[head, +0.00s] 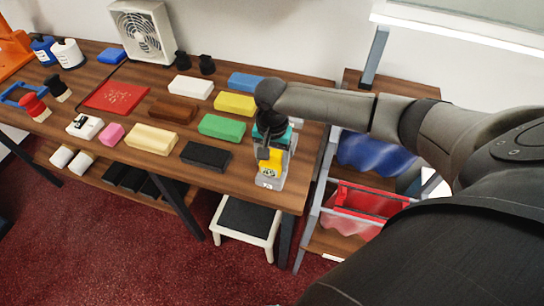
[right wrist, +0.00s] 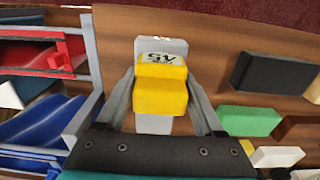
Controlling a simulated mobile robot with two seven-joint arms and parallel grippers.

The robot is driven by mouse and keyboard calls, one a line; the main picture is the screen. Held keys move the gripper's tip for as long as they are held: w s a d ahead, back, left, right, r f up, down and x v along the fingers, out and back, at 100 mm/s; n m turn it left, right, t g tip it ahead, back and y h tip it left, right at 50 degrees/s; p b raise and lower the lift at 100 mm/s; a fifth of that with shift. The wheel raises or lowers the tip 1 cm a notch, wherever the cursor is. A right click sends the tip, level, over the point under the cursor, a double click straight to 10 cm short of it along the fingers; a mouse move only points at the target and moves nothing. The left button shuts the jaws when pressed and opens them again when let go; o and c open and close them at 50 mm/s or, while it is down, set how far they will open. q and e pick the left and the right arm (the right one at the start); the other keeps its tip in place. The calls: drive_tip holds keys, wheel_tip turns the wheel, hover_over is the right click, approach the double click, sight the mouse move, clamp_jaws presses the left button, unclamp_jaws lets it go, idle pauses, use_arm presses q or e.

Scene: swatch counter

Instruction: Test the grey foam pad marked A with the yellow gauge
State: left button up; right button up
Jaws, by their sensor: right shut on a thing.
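The yellow gauge (head: 270,166) is at the right end of the wooden counter, gripped by my right gripper (head: 268,152). In the right wrist view the gauge (right wrist: 160,95) is a stepped yellow block between the two grey fingers of my right gripper (right wrist: 160,75). A pale grey piece (right wrist: 160,47) with dark characters lies behind the gauge; its lower end shows in the head view (head: 268,184). I cannot tell whether the gauge touches it. No grey pad clearly marked A can be made out. A near-black block (head: 205,156) lies left of the gripper. My left gripper is not in view.
Green (head: 222,126), yellow (head: 235,103), blue (head: 245,82), brown (head: 172,110), cream (head: 151,139) and white (head: 191,87) blocks lie left of the gripper. A red mat (head: 117,97) is farther left. A rack with red (head: 365,199) and blue (head: 376,153) bins stands right.

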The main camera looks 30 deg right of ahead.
sight(272, 152)
drive_tip(key=shift+s+f+p, duration=0.25)
drive_tip(key=shift+p, duration=0.05)
idle(1.3)
drive_tip(key=r+p, duration=0.2)
drive_tip(key=p, duration=0.1)
drive_tip(key=r+p, duration=0.5)
drive_tip(key=p, duration=0.1)
drive_tip(key=shift+w+r+p, duration=0.25)
drive_tip(key=shift+p, duration=0.05)
drive_tip(key=shift+f, duration=0.1)
idle(0.8)
